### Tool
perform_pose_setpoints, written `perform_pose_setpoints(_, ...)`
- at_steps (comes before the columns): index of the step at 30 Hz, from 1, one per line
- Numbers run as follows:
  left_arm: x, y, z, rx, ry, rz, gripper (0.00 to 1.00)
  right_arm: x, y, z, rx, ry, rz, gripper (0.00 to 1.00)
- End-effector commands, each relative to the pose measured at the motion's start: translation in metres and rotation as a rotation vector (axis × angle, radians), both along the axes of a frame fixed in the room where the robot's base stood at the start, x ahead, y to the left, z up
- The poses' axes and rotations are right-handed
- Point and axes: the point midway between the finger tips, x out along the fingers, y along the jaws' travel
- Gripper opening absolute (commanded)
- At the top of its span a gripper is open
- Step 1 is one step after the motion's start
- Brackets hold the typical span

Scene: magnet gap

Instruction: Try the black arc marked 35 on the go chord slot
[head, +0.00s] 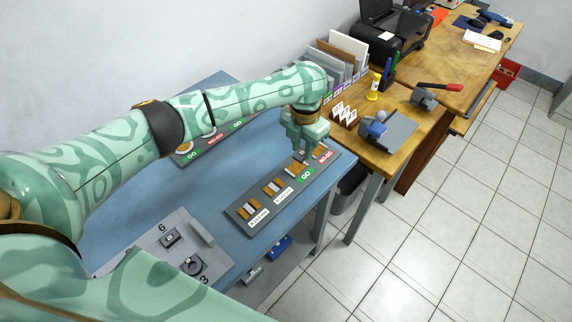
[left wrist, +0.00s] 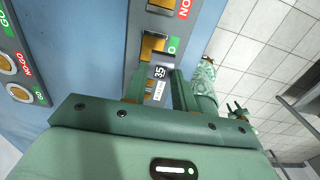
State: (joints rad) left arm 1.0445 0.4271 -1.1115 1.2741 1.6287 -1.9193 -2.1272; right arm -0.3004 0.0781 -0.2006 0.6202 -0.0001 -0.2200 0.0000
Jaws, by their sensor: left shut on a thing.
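My left gripper (head: 301,146) is shut on the black arc marked 35 and holds it over the grey gauge plate (head: 240,212). In the left wrist view the black arc (left wrist: 159,72) sits between the two fingertips, with its white 35 facing the camera. It is close to the brass-coloured slot block (left wrist: 152,44) beside the green GO label (head: 306,175). I cannot tell whether the arc touches the slot. The red NO-GO label (head: 326,156) is at the plate's far end. My right gripper does not show clearly in either view.
A second gauge plate (head: 190,152) with GO and NO-GO labels lies behind my left arm. A grey tray (head: 143,251) at the front holds dark pieces marked 6 and 3. The blue table (head: 205,190) is clear between them. A wooden desk (head: 385,150) stands to the right.

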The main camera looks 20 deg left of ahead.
Motion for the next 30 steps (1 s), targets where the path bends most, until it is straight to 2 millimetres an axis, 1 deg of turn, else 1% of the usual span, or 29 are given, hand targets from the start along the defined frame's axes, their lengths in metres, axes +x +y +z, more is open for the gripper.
perform_pose_setpoints(1,0.005,0.001,-0.005,0.000,0.002,0.004,0.03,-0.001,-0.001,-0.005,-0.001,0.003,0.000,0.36)
perform_pose_setpoints(2,0.007,0.004,-0.005,0.000,0.002,0.004,0.03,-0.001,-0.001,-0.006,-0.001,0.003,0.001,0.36)
perform_pose_setpoints(3,0.006,0.009,-0.005,0.001,0.002,0.004,0.03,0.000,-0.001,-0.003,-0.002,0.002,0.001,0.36)
perform_pose_setpoints(6,0.005,0.013,-0.004,0.000,-0.001,-0.008,0.03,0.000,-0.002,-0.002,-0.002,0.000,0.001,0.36)
perform_pose_setpoints(16,0.005,0.012,-0.004,0.000,-0.001,-0.011,0.03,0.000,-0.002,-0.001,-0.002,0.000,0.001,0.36)
perform_pose_setpoints(21,0.004,0.012,-0.002,0.000,-0.001,-0.011,0.03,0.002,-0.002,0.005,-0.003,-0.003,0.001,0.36)
perform_pose_setpoints(30,0.004,0.012,-0.030,0.000,0.001,-0.012,0.03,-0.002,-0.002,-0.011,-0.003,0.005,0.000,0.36)
